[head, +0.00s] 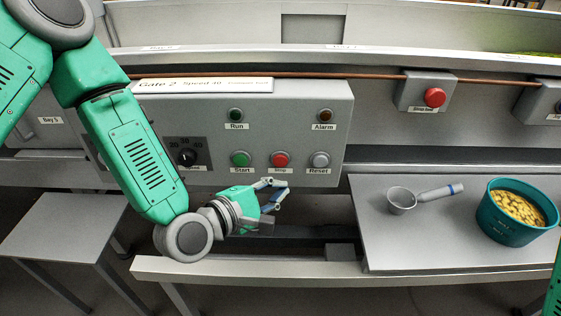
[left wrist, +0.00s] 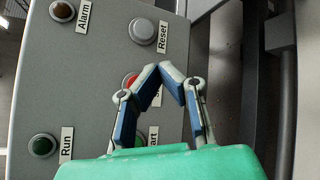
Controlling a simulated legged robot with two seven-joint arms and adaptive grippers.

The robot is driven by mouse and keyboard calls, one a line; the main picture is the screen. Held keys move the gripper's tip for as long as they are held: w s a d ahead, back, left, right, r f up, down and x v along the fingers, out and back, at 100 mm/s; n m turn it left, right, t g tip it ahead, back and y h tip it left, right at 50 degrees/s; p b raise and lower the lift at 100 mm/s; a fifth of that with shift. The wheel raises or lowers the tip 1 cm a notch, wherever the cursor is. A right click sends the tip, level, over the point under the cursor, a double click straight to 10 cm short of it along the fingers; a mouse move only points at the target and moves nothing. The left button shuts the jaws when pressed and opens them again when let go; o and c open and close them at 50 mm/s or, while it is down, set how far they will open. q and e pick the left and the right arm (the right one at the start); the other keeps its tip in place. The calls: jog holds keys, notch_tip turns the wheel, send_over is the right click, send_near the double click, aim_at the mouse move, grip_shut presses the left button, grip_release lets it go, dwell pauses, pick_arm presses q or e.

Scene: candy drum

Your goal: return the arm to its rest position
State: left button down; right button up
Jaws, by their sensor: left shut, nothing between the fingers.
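My left arm comes in from the upper left in the head view. Its gripper (head: 279,191) is in front of the lower part of the grey control panel (head: 300,100), below the Stop and Reset buttons. In the left wrist view the gripper (left wrist: 160,70) has its fingertips together with nothing between them. It overlaps the red Stop button (left wrist: 130,80) and part of the green Start button in that view. I cannot tell from it whether the fingers touch the panel. My right gripper is not in view; only a green sliver of arm shows at the right edge of the head view.
The panel bears a dial (head: 187,158), Start (head: 241,159), Stop (head: 280,159) and Reset (head: 320,159) buttons. A grey table (head: 400,250) at right holds a scoop (head: 402,200) and a teal tub (head: 507,230) of yellow candy. A red button box (head: 434,97) is behind.

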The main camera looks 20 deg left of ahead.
pick_arm(q)
jog(key=s+a+f+m+g+y+p, duration=0.1)
jog(key=s+f+m+g, duration=0.3)
jog(key=s+f+m, duration=0.3)
jog(key=s+a+f+m+g+y+p, duration=0.1)
jog(key=s+a+f+m+g+y, duration=0.2)
jog(key=s, duration=0.6)
jog(key=s+a+f+m+g+y+p, duration=0.1)
jog(key=s+a+f+m+g+y, duration=0.2)
jog(key=s+a+f+m+g, duration=0.3)
jog(key=s+a+f+m, duration=0.2)
jog(key=s+a+m, duration=0.1)
jog(key=s+a, duration=0.1)
jog(key=shift+a+p, duration=0.2)
jog(key=shift+p, duration=0.2)
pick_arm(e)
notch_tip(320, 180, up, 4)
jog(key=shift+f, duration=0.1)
pick_arm(q)
jog(key=shift+w, duration=0.1)
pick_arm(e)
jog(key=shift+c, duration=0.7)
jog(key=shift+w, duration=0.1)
